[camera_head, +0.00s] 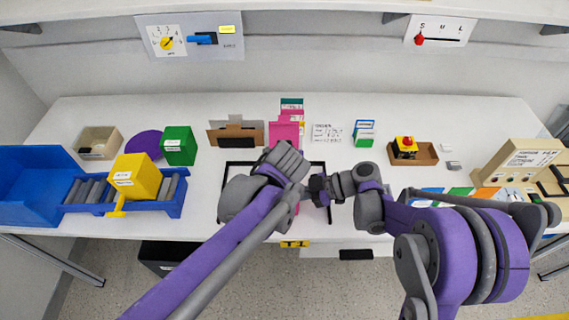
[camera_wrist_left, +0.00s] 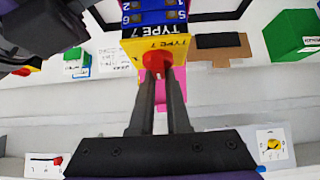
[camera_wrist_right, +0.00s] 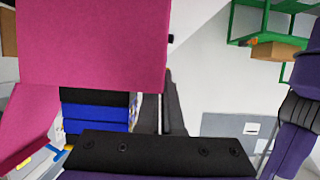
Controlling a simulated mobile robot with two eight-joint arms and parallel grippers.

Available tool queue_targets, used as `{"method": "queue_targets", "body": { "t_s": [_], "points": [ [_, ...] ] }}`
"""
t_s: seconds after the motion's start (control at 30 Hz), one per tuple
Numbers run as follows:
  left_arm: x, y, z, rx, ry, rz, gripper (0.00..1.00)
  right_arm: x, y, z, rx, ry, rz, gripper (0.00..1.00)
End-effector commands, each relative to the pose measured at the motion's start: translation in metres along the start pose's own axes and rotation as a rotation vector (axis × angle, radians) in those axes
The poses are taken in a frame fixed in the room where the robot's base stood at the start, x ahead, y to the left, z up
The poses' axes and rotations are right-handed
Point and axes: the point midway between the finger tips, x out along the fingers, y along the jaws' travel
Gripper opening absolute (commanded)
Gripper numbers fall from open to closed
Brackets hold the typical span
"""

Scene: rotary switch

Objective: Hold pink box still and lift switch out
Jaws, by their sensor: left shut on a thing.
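The switch, with a yellow "TYPE 7" front (camera_wrist_left: 176,50), a red knob (camera_wrist_left: 157,62) and a blue terminal block (camera_wrist_left: 155,15), shows in the left wrist view. My left gripper (camera_wrist_left: 158,82) is shut on its red knob. A pink surface (camera_wrist_left: 179,83) shows behind the fingers. In the right wrist view, a large pink box (camera_wrist_right: 95,45) fills the upper left, above stacked blue and black blocks (camera_wrist_right: 95,112). My right gripper (camera_wrist_right: 163,95) is beside the box's edge. Its fingertips are partly hidden, so its grip is unclear. In the head view my arms cover the switch.
A yellow box (camera_head: 135,176) sits on a blue roller rack (camera_head: 172,205) at left, near a green box (camera_head: 179,146). Pink pieces (camera_head: 284,132) stand behind my arms. A red-button box (camera_head: 405,148) sits in a brown tray at right. A shelf overhangs the back wall.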

Motion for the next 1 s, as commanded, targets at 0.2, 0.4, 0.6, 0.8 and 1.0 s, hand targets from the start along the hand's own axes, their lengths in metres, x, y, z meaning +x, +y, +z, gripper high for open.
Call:
{"method": "queue_targets", "body": {
  "t_s": [0.2,0.4,0.6,0.8,1.0],
  "points": [
    [-0.004,0.0,-0.004,0.0,0.0,0.0,0.0,0.0,0.0,0.003,0.0,-0.008,0.001,0.0],
    [-0.004,0.0,-0.003,0.0,0.0,0.0,0.0,0.0,0.0,0.003,0.0,-0.007,0.001,0.17],
    [-0.004,0.0,-0.004,-0.001,0.0,0.001,0.0,0.0,0.0,0.002,0.0,-0.004,0.0,0.38],
    [-0.004,0.0,-0.003,-0.001,-0.001,0.001,0.0,-0.003,0.001,0.001,0.0,-0.003,0.002,0.38],
    [-0.004,0.0,-0.003,-0.001,-0.001,0.0,0.0,-0.03,0.001,0.001,0.003,-0.003,0.005,0.38]
  ]
}}
